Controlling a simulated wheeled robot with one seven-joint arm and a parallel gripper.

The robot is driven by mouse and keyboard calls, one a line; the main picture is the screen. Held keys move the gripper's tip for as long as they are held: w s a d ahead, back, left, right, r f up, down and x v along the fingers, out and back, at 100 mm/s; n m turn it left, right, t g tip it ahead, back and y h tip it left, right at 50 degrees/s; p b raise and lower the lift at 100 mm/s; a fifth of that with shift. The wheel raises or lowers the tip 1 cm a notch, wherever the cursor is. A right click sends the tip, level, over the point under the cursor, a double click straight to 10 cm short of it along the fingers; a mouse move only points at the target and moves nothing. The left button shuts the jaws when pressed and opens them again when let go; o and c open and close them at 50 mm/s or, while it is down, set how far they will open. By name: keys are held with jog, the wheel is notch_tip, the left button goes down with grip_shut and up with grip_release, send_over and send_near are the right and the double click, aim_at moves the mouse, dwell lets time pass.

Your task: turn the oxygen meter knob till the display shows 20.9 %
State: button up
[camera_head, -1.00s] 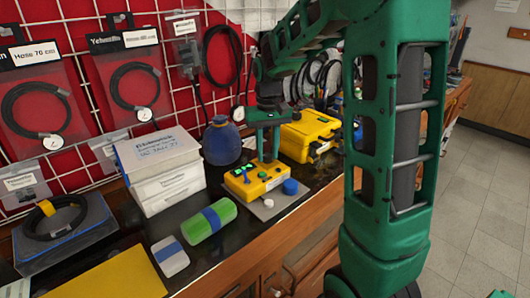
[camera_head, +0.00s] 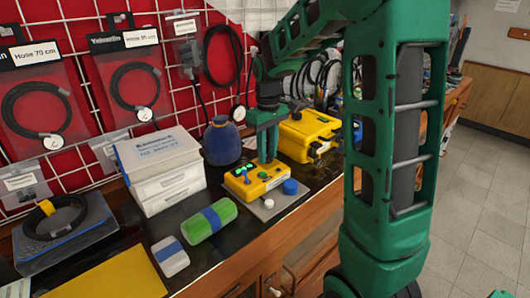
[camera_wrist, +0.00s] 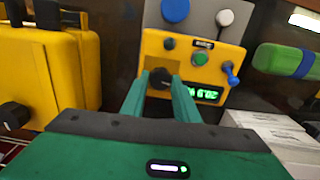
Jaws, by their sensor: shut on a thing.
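The yellow oxygen meter (camera_head: 252,189) lies on a grey plate on the dark bench top. Its black knob (camera_wrist: 162,78) sits near one edge of its face. My gripper (camera_wrist: 160,80) points down at the meter, its two green fingers closed around the knob from both sides. In the head view my gripper (camera_head: 267,160) hides the knob. The lit display (camera_wrist: 207,93) shows green digits upside down in the wrist view, partly beside a finger; I cannot read them surely. A green button (camera_wrist: 199,59) and a blue toggle (camera_wrist: 231,73) are also on the face.
A blue cap (camera_head: 290,187) and a pale knob (camera_head: 268,203) are beside the meter. A yellow case (camera_head: 307,135) and a dark blue flask (camera_head: 222,141) stand behind. A green roll (camera_head: 209,221) and white boxes (camera_head: 163,170) are to the left.

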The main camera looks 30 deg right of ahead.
jog(key=shift+w+r, duration=0.1)
jog(key=shift+w, duration=0.1)
jog(key=o, duration=1.1)
jog(key=shift+s, duration=0.1)
jog(key=shift+c, duration=0.2)
notch_tip(320, 180, up, 11)
jog(key=shift+f, duration=0.2)
jog(key=s+d+f+m, duration=0.1)
jog(key=s+f+m, duration=0.2)
jog(key=s, duration=0.7)
jog(key=s+f+m, duration=0.3)
jog(key=s, duration=0.7)
jog(key=s+d+f+m, duration=0.1)
jog(key=s+f+m, duration=0.1)
jog(key=s, duration=0.8)
jog(key=shift+s+d+f+m, duration=0.3)
jog(key=shift+d+f+m, duration=0.1)
jog(key=shift+f, duration=0.5)
